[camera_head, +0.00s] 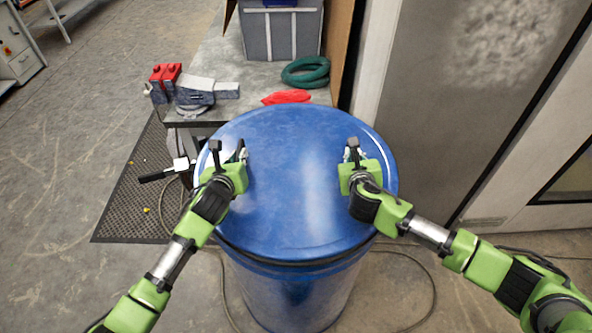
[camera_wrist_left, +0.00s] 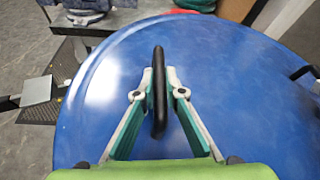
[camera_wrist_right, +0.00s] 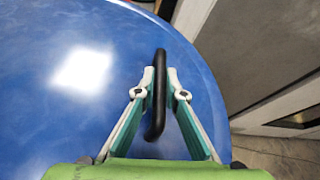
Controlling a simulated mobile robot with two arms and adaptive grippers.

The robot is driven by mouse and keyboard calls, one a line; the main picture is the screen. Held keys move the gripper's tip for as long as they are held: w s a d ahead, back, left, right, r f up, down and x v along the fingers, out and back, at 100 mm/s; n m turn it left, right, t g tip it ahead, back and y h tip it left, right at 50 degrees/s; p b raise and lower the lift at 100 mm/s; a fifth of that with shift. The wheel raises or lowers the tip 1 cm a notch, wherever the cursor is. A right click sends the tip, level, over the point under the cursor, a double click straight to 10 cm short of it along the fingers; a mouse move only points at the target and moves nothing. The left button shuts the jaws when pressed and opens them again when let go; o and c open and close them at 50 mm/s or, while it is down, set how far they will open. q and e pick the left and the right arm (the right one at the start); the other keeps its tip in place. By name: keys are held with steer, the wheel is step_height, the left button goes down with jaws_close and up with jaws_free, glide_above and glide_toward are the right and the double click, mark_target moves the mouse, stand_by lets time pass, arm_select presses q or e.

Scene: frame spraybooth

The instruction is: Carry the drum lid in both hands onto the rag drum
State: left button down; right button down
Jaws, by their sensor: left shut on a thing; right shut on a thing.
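The blue round drum lid (camera_head: 285,190) covers the top of the blue rag drum (camera_head: 295,298) in the head view. A dark seam shows below the lid's front edge; I cannot tell whether the lid is fully seated. My left gripper (camera_head: 228,152) is shut on the lid's left black handle, which stands between its fingers in the left wrist view (camera_wrist_left: 158,92). My right gripper (camera_head: 354,150) is shut on the right black handle, seen in the right wrist view (camera_wrist_right: 158,95). The inside of the drum is hidden.
A grey workbench (camera_head: 215,57) behind the drum holds a grey bin (camera_head: 282,35), green hose coils (camera_head: 306,72), a red cloth (camera_head: 287,97) and a vise (camera_head: 195,90). A black mat (camera_head: 125,205) lies at the left. A booth wall (camera_head: 450,90) stands close at the right.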

arm_select(q)
steer(key=shift+w+f+b, duration=0.1)
steer(key=shift+f+b, duration=0.3)
arm_select(e)
steer(key=shift+w+f, duration=0.1)
steer(key=shift+f, duration=0.3)
arm_select(q)
steer(key=c, duration=2.4)
jaws_free()
steer(key=shift+f, duration=0.2)
arm_select(e)
steer(key=c, duration=2.4)
jaws_free()
steer(key=shift+d+f, duration=0.1)
steer(key=shift+f, duration=0.1)
arm_select(q)
steer(key=o, duration=0.3)
arm_select(e)
steer(key=o, duration=0.3)
arm_select(q)
steer(key=shift+s+r, duration=0.15)
steer(key=shift+s, duration=0.1)
arm_select(e)
steer(key=shift+s+r, duration=0.2)
steer(key=shift+s, duration=0.05)
